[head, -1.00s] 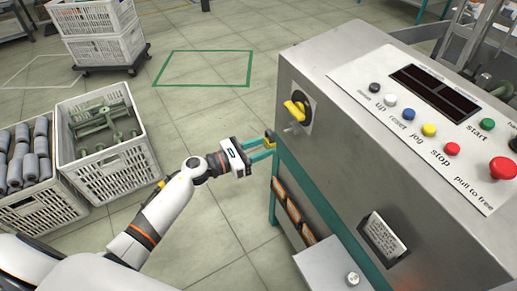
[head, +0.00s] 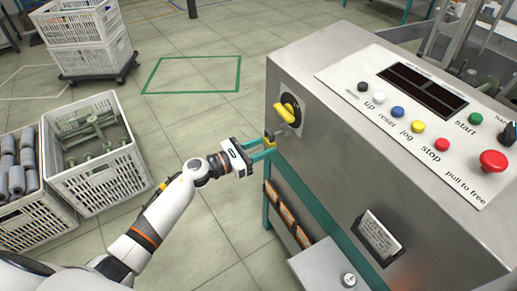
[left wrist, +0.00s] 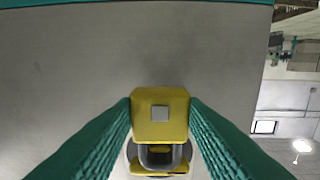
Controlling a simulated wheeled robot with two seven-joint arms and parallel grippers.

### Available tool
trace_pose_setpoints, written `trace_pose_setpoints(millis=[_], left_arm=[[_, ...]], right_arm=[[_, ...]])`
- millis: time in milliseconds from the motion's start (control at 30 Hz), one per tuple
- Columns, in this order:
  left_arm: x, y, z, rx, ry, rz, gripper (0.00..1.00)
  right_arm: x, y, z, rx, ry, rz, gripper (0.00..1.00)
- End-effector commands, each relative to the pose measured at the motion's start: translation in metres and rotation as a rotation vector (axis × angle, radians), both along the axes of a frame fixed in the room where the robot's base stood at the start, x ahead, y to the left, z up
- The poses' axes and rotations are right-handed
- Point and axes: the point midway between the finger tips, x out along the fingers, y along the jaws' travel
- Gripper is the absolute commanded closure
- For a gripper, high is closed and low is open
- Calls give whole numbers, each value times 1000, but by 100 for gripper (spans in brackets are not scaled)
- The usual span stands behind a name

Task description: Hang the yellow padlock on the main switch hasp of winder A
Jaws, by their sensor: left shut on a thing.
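The yellow padlock (head: 269,137) is held between the teal fingers of my left gripper (head: 264,150), close to the left edge of winder A's grey cabinet front (head: 345,185). In the left wrist view the padlock body (left wrist: 160,112) sits between both fingertips, its grey shackle pointing at the main switch. A small grey metal piece, perhaps the hasp, shows below the handle. Whether the shackle touches it I cannot tell. My right gripper is out of view.
The control panel (head: 405,118) with coloured buttons tops the cabinet. A card holder (head: 376,238) and a grey box (head: 325,272) are lower on the front. White crates (head: 95,180) stand left on the floor.

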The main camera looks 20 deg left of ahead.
Motion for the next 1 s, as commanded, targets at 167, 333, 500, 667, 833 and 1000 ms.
trace_pose_setpoints(millis=[167, 333, 500, 667, 833, 1000], left_arm=[[4, -4, 0, -1, -1, 0, 90], [7, -7, 0, -1, -1, 0, 90], [7, -7, 0, 0, 0, 0, 90], [7, -7, 0, 0, 0, 0, 90], [8, -8, 0, -1, -1, 0, 90], [12, -11, 0, -1, -1, 0, 90]], right_arm=[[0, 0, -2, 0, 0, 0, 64], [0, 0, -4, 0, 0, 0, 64], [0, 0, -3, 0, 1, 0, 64], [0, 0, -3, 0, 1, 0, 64], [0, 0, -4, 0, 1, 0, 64], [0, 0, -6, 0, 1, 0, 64]])
